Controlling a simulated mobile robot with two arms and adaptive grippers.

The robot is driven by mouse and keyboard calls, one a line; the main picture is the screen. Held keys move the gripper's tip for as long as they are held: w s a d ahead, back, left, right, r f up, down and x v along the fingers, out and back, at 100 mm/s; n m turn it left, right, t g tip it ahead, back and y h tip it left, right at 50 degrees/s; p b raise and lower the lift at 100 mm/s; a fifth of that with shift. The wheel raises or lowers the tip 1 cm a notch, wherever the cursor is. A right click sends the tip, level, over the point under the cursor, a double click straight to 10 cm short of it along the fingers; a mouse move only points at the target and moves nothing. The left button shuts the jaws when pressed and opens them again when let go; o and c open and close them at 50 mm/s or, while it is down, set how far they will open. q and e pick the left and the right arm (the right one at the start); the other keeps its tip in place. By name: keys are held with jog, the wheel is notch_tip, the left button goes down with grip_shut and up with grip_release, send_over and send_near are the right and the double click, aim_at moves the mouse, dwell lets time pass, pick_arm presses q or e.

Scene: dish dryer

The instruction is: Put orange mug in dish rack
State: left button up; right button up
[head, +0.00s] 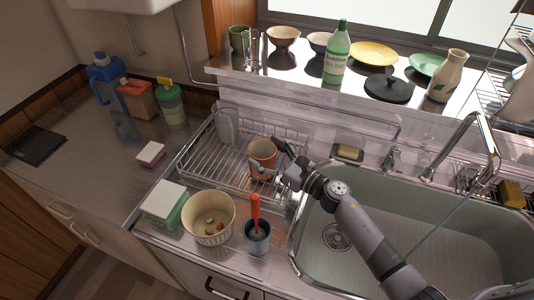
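The orange mug (262,154) is in the head view, at the dish rack's right part, seemingly upright with its opening facing up. The wire dish rack (195,167) stands on the counter left of the sink. My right gripper (269,157) is at the mug's right side, with one dark finger near the rim and another low across its front. The fingers seem to be around the mug, but whether they press on it is too small to tell. Whether the mug rests on the rack floor is also unclear. My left gripper is not in view.
A clear glass (227,124) stands in the rack's back left. In front are a green-and-white box (165,206), a cream bowl (208,217) and a dark cup (257,238) with a red-handled tool. The sink (430,215) lies right. A shelf behind holds dishes and a green bottle (337,54).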

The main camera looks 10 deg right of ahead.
jog(key=o, duration=0.3)
jog(key=shift+s+a+f, duration=0.1)
jog(key=shift+s+f, duration=0.05)
jog(key=shift+f, duration=0.3)
jog(key=shift+s+a+f, duration=0.1)
jog(key=shift+s+f, duration=0.05)
jog(key=shift+f, duration=0.3)
jog(key=shift+r+p, duration=0.45)
jog(key=shift+p, duration=0.1)
jog(key=shift+w+d+r+p, duration=0.1)
jog(key=shift+r+p, duration=0.2)
jog(key=shift+p, duration=0.2)
jog(key=shift+s+d+f+b, duration=0.5)
jog(key=shift+s+d+b, duration=0.15)
jog(key=shift+s, duration=0.05)
jog(key=r+b+v, duration=0.1)
jog(key=b+v, duration=0.1)
jog(key=v, duration=0.8)
jog(key=shift+r, duration=0.25)
jog(key=shift+w+d, duration=0.1)
jog(key=shift+w, duration=0.05)
